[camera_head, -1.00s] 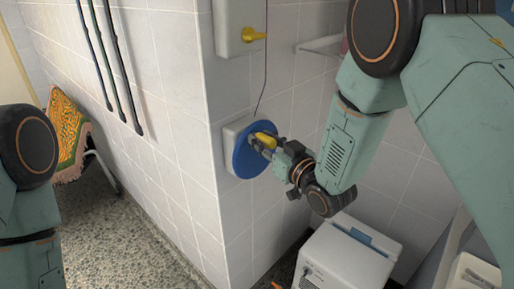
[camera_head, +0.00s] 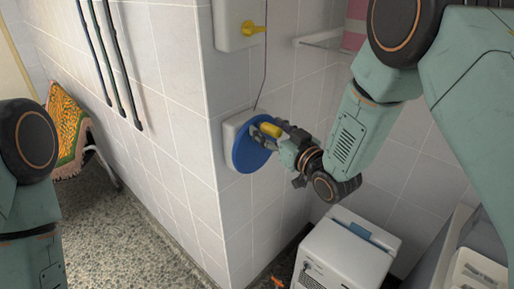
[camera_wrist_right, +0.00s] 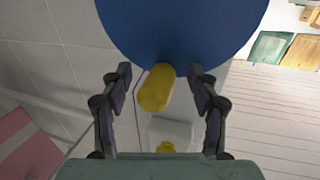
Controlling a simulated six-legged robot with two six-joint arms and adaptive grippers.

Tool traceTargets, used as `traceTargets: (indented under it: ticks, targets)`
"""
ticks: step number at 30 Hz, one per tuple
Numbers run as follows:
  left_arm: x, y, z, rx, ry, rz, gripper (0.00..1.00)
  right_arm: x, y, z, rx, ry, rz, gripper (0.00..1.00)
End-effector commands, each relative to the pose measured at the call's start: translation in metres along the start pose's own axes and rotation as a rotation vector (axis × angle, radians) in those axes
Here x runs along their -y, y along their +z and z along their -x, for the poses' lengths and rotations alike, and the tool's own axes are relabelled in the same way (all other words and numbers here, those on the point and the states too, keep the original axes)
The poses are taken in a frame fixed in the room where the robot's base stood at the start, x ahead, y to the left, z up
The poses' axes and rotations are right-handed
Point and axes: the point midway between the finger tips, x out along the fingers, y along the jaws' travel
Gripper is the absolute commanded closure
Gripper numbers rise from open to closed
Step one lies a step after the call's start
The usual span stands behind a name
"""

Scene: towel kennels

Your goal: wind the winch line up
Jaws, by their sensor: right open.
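The winch is a blue disc (camera_head: 246,152) on a pale mount on the tiled wall corner, with a yellow handle (camera_head: 271,130) standing out from it. The thin dark line (camera_head: 264,70) runs up from the winch past a pale wall box. My right gripper (camera_head: 272,134) is at the handle. In the right wrist view its fingers (camera_wrist_right: 160,74) are spread apart. The yellow handle (camera_wrist_right: 156,88) lies between them, with a gap on each side, and the blue disc (camera_wrist_right: 185,30) is beyond. My left gripper is out of view; only part of that arm shows.
The pale wall box (camera_head: 229,22) with a yellow lever (camera_head: 252,31) is above the winch. A white cabinet (camera_head: 345,262) stands below my right arm. A shelf (camera_head: 322,41) with something pink is behind. A patterned cloth (camera_head: 68,130) hangs at the left; the speckled floor there is open.

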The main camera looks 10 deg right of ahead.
Motion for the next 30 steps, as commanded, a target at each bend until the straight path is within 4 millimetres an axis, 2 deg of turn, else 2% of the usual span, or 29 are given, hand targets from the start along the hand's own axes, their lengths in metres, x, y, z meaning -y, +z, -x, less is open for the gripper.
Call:
traceTargets:
  ticks: [7,30]
  targets:
    - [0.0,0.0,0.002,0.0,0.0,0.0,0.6,-0.001,0.001,0.006,0.004,0.0,-0.001,0.4]
    - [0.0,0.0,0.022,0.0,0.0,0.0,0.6,-0.021,0.001,0.082,0.004,0.001,-0.003,0.4]
